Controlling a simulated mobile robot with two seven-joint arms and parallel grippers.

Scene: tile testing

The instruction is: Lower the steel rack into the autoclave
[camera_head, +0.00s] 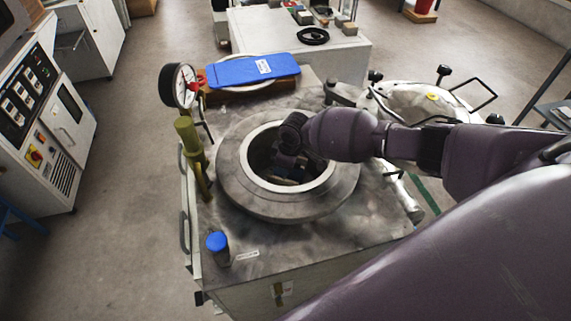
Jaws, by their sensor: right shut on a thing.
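The autoclave (230,165) is a grey metal-topped box with a thick round rim around an open, dark round mouth. My right arm comes in from the right, and my right gripper (287,160) points down into the mouth. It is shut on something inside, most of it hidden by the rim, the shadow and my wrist. A small part of what seems to be the steel rack (288,181) shows low in the opening, with brownish pieces. I cannot tell whether it touches the bottom or the wall. My left gripper is not in view.
A pressure gauge (179,85) stands at the autoclave's back left, near an olive-green post (190,150). A blue-capped knob (217,242) is at front left. The open lid (420,100) is at the right, near my arm.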

